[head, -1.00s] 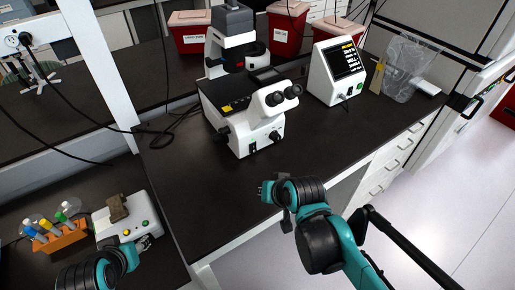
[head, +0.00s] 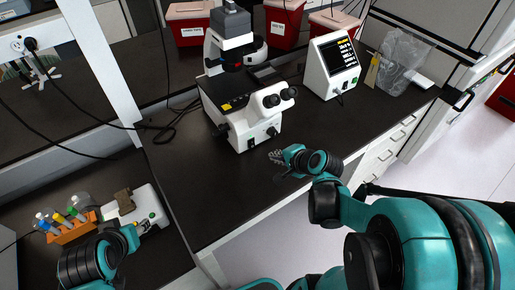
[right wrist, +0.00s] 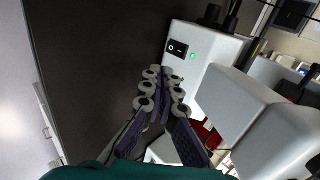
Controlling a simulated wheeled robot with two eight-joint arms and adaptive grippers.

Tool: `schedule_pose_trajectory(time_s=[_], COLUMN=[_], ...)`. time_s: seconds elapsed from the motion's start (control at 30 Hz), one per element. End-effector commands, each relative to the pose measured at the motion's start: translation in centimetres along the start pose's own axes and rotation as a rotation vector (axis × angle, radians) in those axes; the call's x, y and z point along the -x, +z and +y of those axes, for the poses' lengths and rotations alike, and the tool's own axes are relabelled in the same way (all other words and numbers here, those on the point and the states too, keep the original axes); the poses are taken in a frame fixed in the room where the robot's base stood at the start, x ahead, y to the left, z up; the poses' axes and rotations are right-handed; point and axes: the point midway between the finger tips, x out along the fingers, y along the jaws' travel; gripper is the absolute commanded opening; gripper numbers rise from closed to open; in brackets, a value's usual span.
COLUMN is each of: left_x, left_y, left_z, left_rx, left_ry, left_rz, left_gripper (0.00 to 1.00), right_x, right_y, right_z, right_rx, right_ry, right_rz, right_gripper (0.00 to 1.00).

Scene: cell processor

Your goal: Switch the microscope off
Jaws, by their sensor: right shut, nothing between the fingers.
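The white microscope (head: 238,112) stands on the dark bench in the head view, its eyepieces toward me. In the right wrist view, its white body (right wrist: 212,55) carries a black rocker switch (right wrist: 177,49) with a lit green lamp (right wrist: 194,57) beside it. My right gripper (head: 274,157) is in front of the microscope's right side. In the right wrist view its fingers (right wrist: 165,74) are shut and empty, with the tips just below the switch; contact cannot be told. My left gripper (head: 146,224) is at the lower left, small and partly hidden.
A white device with a dark screen (head: 332,68) stands right of the microscope, near a clear plastic bag (head: 402,62). Red bins (head: 284,25) line the back. An orange rack with bottles (head: 72,228) and a small white device (head: 127,207) are lower left. The front bench is clear.

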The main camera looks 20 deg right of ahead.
Motion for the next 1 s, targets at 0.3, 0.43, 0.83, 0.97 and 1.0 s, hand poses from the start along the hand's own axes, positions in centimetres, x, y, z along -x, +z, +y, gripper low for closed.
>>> schedule_pose_trajectory(time_s=[0.3,0.43,0.83,0.97,1.0], left_x=[-1.4,-2.3,-3.6,-3.7,-3.7], left_y=[1.0,1.6,2.6,2.6,2.6], left_z=[0.0,0.0,0.0,0.0,0.0], left_rx=[0.0,0.0,0.0,0.0,0.0], left_ry=[0.0,0.0,0.0,0.0,0.0], left_rz=[0.0,0.0,0.0,0.0,0.0], left_gripper=[0.44,0.44,0.44,0.44,0.44], right_x=[-3.9,-6.8,-12.9,-13.5,-13.6], right_y=[0.0,0.1,0.0,0.0,0.0], right_z=[0.2,0.2,-1.3,-1.6,-1.7], right_rx=[0.003,0.004,0.003,0.002,0.002], right_ry=[0.0,0.001,0.0,0.0,0.0], right_rz=[-0.002,-0.003,-0.001,0.0,0.0], right_gripper=[0.0,0.0,0.0,0.0,0.0])
